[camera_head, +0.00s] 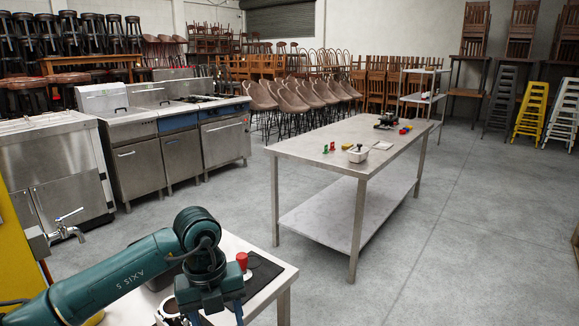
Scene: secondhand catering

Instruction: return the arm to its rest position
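My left arm, teal and marked AXIS 5, reaches in from the lower left over the near table (270,288). My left gripper (214,316) points down at the bottom edge of the picture. Its blue fingers look spread apart, and nothing shows held between them. The lowest part of the fingers is cut off by the frame. My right arm and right gripper are not in view.
A red knobbed object (242,260) stands on the near table beside a dark mat (262,276), close to the gripper. A steel table (310,142) with small items stands beyond. Steel kitchen units (135,165) line the left. Open floor (470,230) lies at right.

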